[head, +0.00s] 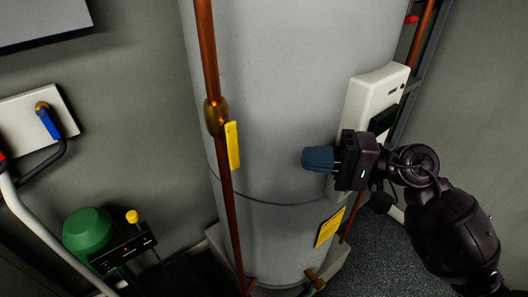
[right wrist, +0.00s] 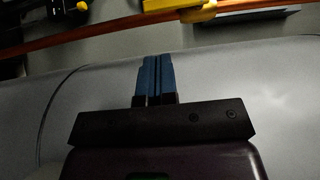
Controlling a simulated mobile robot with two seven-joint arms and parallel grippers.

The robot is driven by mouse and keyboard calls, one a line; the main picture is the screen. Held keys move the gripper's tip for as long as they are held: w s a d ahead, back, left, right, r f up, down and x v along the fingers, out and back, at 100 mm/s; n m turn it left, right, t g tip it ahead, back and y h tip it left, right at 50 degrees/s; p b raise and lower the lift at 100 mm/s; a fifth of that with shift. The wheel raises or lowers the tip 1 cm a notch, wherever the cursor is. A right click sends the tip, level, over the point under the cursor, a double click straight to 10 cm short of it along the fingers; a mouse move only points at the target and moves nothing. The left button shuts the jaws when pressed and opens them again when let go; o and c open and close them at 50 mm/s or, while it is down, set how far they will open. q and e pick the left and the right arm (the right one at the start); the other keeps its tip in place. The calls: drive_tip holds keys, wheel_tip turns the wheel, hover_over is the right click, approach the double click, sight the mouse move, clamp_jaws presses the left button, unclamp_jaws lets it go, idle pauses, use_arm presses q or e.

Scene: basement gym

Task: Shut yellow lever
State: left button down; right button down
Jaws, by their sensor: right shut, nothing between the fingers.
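The yellow lever (head: 233,146) hangs from a brass valve (head: 216,117) on a vertical copper pipe (head: 208,50) in front of the grey tank. It points down, nearly along the pipe. In the right wrist view the yellow lever (right wrist: 168,5) is cut by the top edge, beyond my fingers. My right gripper (head: 318,158) has blue fingers, shut and empty. It is to the right of the lever, apart from it, in front of the tank. The shut fingers also show in the right wrist view (right wrist: 156,75). My left gripper is out of view.
The large grey tank (head: 290,90) fills the middle. A white control box (head: 375,90) is on its right side, behind my right gripper. A blue-handled valve (head: 48,122) is on the left wall. A green round object (head: 87,229) and a black device (head: 122,246) are low left.

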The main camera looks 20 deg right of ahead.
sight(233, 147)
drive_tip(key=p+x, duration=0.2)
drive_tip(key=x, duration=0.8)
drive_tip(key=shift+f, duration=0.1)
